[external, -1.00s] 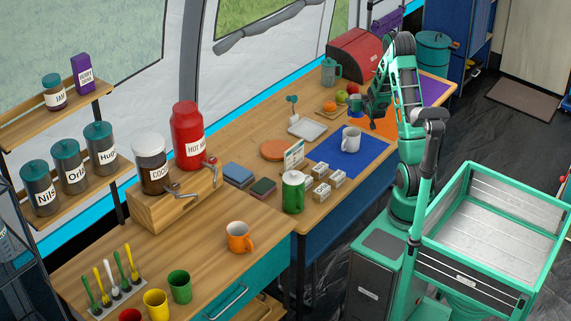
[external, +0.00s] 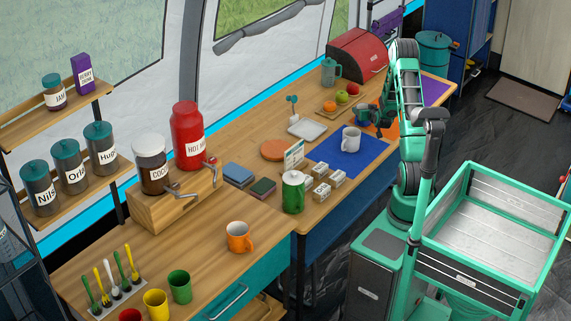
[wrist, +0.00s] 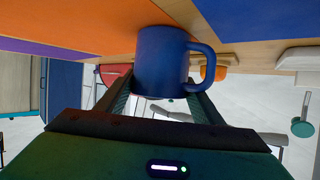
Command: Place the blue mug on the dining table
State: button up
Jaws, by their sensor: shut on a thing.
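The blue mug (wrist: 163,62) is between the two fingers of my gripper (wrist: 160,92) in the wrist view, its handle to the right. That view looks upside down, with the table surface along the top. In the external view my gripper (external: 365,116) is low over the dining table (external: 318,225), by the orange mat (external: 388,127). The blue mug (external: 359,122) shows there only as a small dark blue shape. I cannot tell whether its base touches the table.
A white mug (external: 351,140) stands on the blue mat (external: 343,160) close to my gripper. A board with fruit (external: 341,99) and a red bread box (external: 357,55) are behind it. A grey tray (external: 307,128) lies to the left.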

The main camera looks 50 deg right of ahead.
jog(key=o, duration=1.1)
jog(key=s+a+r+n+g+y, duration=0.15)
jog(key=s+a+r, duration=0.35)
jog(key=a, duration=0.5)
jog(key=s+a+r+n+g+y, duration=0.1)
jog(key=s+a+r+g+y, duration=0.2)
jog(key=s+a, duration=0.5)
jog(key=s+a+r+g+y, duration=0.2)
jog(key=s+a+r, duration=0.3)
jog(key=s+a, duration=0.4)
jog(key=s+a+r+g+y, duration=0.2)
jog(key=s+a+r, duration=0.3)
jog(key=s+a, duration=0.4)
jog(key=s+g, duration=0.1)
jog(key=s, duration=0.2)
jog(key=shift+a+g, duration=0.2)
jog(key=shift+g, duration=0.15)
